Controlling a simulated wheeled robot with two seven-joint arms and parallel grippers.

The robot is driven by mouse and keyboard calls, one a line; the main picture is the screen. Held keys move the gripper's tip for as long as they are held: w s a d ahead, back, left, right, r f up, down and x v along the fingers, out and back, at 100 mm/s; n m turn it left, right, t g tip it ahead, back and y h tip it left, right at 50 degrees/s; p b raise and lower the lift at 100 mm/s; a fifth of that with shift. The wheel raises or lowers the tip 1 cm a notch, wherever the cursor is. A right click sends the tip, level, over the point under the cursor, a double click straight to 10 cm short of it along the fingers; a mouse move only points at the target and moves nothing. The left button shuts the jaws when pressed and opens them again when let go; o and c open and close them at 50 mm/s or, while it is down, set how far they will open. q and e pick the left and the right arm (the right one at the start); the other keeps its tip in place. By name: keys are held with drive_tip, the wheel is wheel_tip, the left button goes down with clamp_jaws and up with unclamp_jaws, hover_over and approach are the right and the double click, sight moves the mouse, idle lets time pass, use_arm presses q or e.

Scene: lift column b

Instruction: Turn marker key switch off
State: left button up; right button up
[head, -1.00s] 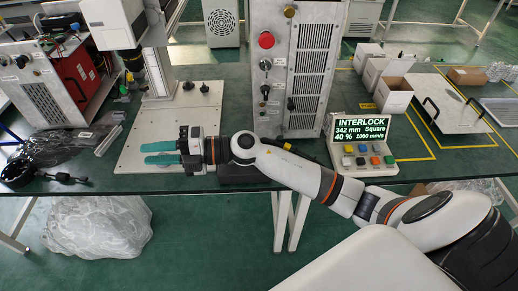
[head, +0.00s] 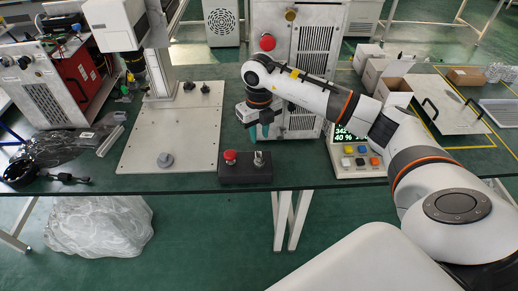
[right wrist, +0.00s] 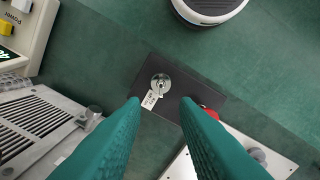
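A black control box (head: 232,177) lies near the front edge of the table. A metal key switch (head: 263,158) with a white tag stands on its right part, and a red mushroom button (head: 230,157) on its left. My right gripper (head: 259,132) points down above and behind the key switch, apart from it. In the right wrist view the key switch (right wrist: 160,83) shows between and beyond the open teal fingers (right wrist: 160,102), with nothing held. The tag (right wrist: 150,100) has print too small to read. The red button (right wrist: 209,112) is partly behind one finger. My left gripper is not in view.
A tall metal cabinet (head: 317,39) stands behind my right gripper. A console (head: 358,166) with coloured buttons is right, its display partly covered by my arm. The white base plate (head: 140,140) of a column is left of the box, with a grey knob (head: 165,160).

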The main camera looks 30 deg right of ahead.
sight(259, 153)
wheel_tip(259, 153, down, 8)
drive_tip(key=shift+f+p, duration=0.1)
drive_tip(key=shift+p, duration=0.6)
clamp_jaws()
